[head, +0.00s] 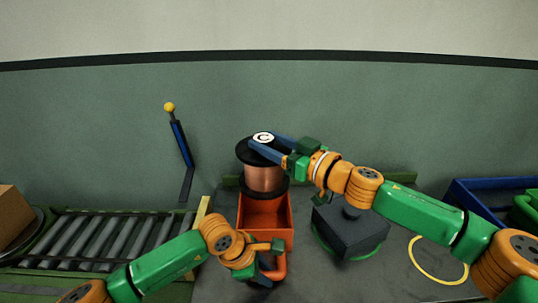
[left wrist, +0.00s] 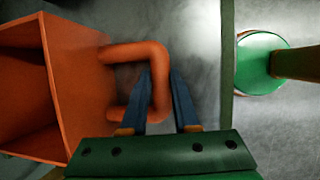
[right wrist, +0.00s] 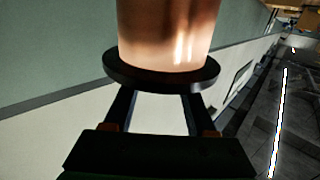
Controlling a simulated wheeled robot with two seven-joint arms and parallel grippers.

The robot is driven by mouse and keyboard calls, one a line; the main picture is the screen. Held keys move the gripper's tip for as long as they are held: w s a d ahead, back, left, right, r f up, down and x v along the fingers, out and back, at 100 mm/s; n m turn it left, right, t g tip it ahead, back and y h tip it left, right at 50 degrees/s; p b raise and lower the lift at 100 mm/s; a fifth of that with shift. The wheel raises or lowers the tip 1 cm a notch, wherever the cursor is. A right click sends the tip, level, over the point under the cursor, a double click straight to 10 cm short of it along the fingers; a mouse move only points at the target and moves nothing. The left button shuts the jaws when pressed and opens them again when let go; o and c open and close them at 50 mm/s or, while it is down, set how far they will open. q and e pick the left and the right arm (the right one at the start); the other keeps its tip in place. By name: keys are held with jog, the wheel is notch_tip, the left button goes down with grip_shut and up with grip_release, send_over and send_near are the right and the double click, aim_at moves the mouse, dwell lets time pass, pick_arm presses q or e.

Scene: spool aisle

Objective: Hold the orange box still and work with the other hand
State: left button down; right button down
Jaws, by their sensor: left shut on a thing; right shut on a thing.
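The orange box (head: 265,238) stands on the grey bench, open at the top. It also shows at the left of the left wrist view (left wrist: 80,75). My left gripper (head: 268,270) is shut on the box's orange handle (left wrist: 125,52), with one blue finger on each side of its outer bar. A copper spool (head: 265,178) with black flanges is upright over the rear of the box. My right gripper (head: 268,148) is shut on the spool's top end. In the right wrist view the spool (right wrist: 165,35) stays between the fingers; the exact grip is hidden behind the flange.
A dark block (head: 350,232) with a knob stands right of the box, close by. A yellow ring (head: 438,278) lies on the bench. A blue bin (head: 485,205) is at the far right. A roller conveyor (head: 95,238) and a yellow-knobbed lever (head: 180,145) are at the left.

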pick_arm(q)
jog(key=c, duration=0.6)
grip_release()
jog(key=shift+f, duration=0.1)
